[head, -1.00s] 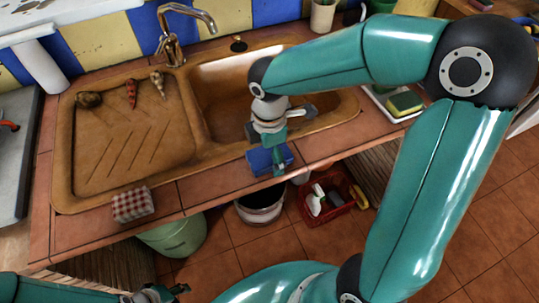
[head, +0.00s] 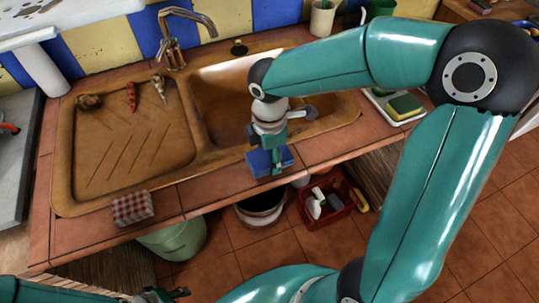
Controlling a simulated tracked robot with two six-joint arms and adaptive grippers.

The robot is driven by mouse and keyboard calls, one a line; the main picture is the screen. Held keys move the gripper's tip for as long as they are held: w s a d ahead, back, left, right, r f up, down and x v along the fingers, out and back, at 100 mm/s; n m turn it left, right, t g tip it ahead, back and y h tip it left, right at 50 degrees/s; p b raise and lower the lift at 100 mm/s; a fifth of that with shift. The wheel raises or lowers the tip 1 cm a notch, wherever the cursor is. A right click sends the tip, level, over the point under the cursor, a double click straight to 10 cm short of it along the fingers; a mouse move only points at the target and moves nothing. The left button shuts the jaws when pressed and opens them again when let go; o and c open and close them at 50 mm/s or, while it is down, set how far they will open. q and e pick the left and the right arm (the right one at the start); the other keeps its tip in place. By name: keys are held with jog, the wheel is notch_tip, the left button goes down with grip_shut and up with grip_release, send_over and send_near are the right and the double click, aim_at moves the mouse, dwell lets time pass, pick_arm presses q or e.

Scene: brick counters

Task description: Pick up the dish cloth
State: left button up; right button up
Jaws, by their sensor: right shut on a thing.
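A blue folded cloth (head: 287,157) is at the front edge of the counter, before the sink basin. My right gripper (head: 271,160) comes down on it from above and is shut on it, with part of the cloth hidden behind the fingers. I cannot tell whether it is clear of the counter. A red and white checked folded cloth (head: 133,208) lies on the counter's front edge at the left, apart from both grippers. My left gripper (head: 170,294) is low at the bottom edge of the view, partly cut off, and its jaws are unclear.
The brown sink (head: 205,150) has a tap (head: 175,42) behind it. A sponge (head: 405,105) sits on a white tray at the right. A green bucket (head: 175,240), another bucket (head: 262,212) and a red crate (head: 345,207) stand below the counter.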

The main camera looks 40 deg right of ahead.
notch_tip(320, 180, up, 19)
jog(key=p, duration=0.2)
jog(key=shift+r, duration=0.2)
